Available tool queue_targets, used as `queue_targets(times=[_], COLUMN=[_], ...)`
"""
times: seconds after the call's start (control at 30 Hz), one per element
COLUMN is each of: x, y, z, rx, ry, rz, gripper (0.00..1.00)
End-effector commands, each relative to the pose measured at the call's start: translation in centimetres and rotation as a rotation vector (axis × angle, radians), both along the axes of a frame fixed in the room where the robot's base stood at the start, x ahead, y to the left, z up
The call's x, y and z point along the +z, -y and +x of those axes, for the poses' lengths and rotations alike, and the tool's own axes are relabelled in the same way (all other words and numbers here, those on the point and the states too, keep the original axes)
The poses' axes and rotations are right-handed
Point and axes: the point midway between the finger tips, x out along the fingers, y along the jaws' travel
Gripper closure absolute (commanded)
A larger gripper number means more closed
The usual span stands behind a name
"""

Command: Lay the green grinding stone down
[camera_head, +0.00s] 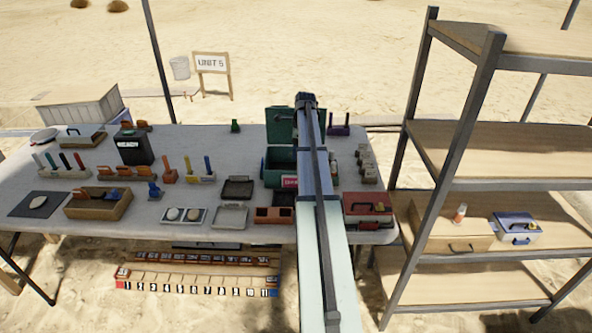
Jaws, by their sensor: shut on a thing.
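I cannot make out the green grinding stone for certain. A small green object (235,126) with a raised top stands near the back edge of the table, left of the open green box; it is too small to tell what it is. My arm runs from the bottom of the picture up across the right part of the table. My gripper does not show; the arm hides what is behind it. Whatever the gripper holds is hidden too.
The grey table (225,142) carries an open green box (280,160), a black bin (134,150), a wooden tray (99,205), a red box (367,208) and several small tools. A metal shelf (520,165) stands right. Bare tabletop shows at the back middle.

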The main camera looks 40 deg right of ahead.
Motion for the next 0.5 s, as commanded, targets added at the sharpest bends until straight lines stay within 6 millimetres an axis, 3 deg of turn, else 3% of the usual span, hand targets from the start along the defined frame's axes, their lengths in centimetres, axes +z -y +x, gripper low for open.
queue_targets(times=[0.2,0.5], x=[-3.6,-6.2], y=[-0.1,-0.1], z=[-0.1,-0.1], rx=[-0.001,-0.001], ry=[-0.002,-0.002], rz=[0.002,0.002], gripper=[0.88,0.88])
